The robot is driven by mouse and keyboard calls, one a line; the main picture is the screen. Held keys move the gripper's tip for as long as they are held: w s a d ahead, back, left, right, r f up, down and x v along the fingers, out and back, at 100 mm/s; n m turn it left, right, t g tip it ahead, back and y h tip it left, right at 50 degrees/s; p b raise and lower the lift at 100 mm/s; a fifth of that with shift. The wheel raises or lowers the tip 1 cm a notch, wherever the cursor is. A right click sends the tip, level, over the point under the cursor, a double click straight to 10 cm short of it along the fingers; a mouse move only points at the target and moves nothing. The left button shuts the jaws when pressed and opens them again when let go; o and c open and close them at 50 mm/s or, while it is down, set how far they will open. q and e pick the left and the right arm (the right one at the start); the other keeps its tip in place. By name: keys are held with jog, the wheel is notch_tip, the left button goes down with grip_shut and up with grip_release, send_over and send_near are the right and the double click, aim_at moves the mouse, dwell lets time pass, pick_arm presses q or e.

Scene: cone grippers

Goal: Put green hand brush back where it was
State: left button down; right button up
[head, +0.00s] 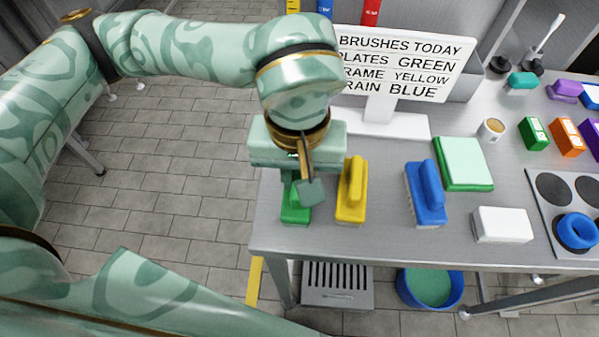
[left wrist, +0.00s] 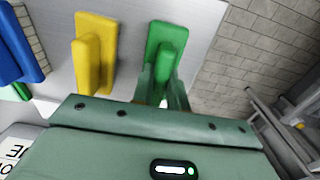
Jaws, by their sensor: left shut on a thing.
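The green hand brush (head: 295,209) is at the left end of the steel table, partly hidden under my left gripper (head: 302,187). In the left wrist view the green brush (left wrist: 166,42) lies between the fingers of my left gripper (left wrist: 163,88), which are shut on its handle. I cannot tell whether the brush touches the table top. A yellow hand brush (head: 351,192) stands just right of it, and a blue hand brush (head: 426,195) stands further right. My right gripper is not in view.
A sign (head: 405,65) about brushes stands behind the brushes. A green pad (head: 463,163), a white block (head: 502,225) and a blue ring (head: 576,232) lie to the right. The table's left edge is close to the green brush. A blue bucket (head: 405,290) is below.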

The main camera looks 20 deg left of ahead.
aim_at(298, 177)
pick_arm(q)
jog(key=shift+f, duration=0.15)
jog(key=c, duration=1.4)
grip_release()
jog(key=shift+r, duration=0.25)
notch_tip(298, 177, up, 12)
jog(key=p, duration=0.3)
